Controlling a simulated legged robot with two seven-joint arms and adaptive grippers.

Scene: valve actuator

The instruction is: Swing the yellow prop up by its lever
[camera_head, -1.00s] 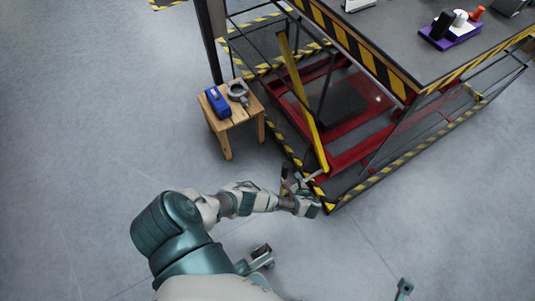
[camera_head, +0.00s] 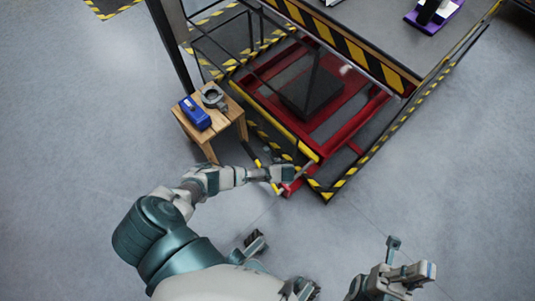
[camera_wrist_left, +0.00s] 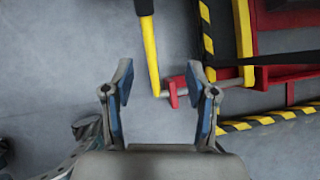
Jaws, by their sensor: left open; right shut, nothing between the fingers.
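The yellow prop (camera_head: 275,123) is a long bar lying low along the near left side of the red lift frame. Part of it shows in the left wrist view (camera_wrist_left: 243,40). Its lever (camera_wrist_left: 150,55) is a yellow rod with a black end, joined at its lower end to a cross shaft through a red bracket. The lever also shows in the head view (camera_head: 256,160). My left gripper (camera_wrist_left: 159,80) is open, with the lever's lower end seen between its fingertips; I cannot tell whether they touch it. My right gripper (camera_head: 424,272) is shut and empty, away from the lift.
A wooden stool (camera_head: 228,115) with a blue box (camera_head: 195,113) and a grey metal part (camera_head: 213,96) stands left of the lift. The lift platform (camera_head: 385,35) with striped edges overhangs the red frame (camera_head: 350,125). The floor at right is clear.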

